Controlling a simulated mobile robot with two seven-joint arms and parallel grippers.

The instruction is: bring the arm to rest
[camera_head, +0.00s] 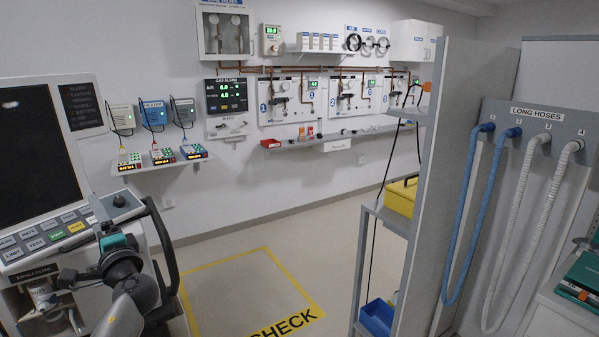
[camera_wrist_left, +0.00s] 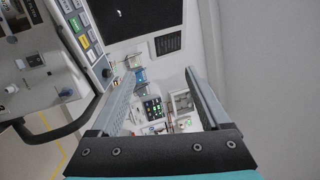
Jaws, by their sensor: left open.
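My left arm comes in at the lower left of the head view, in front of the ventilator (camera_head: 45,190). Its gripper (camera_head: 104,229) is small there and partly hidden behind my own dark wrist and teal band. In the left wrist view the two long grey fingers of this gripper (camera_wrist_left: 162,74) stand wide apart with nothing between them. Beyond them the wall equipment shows, and the ventilator's button panel (camera_wrist_left: 85,40) is close by on the left. My right gripper is in neither view.
The yellow-outlined floor area (camera_head: 245,290) in the middle looks clear.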

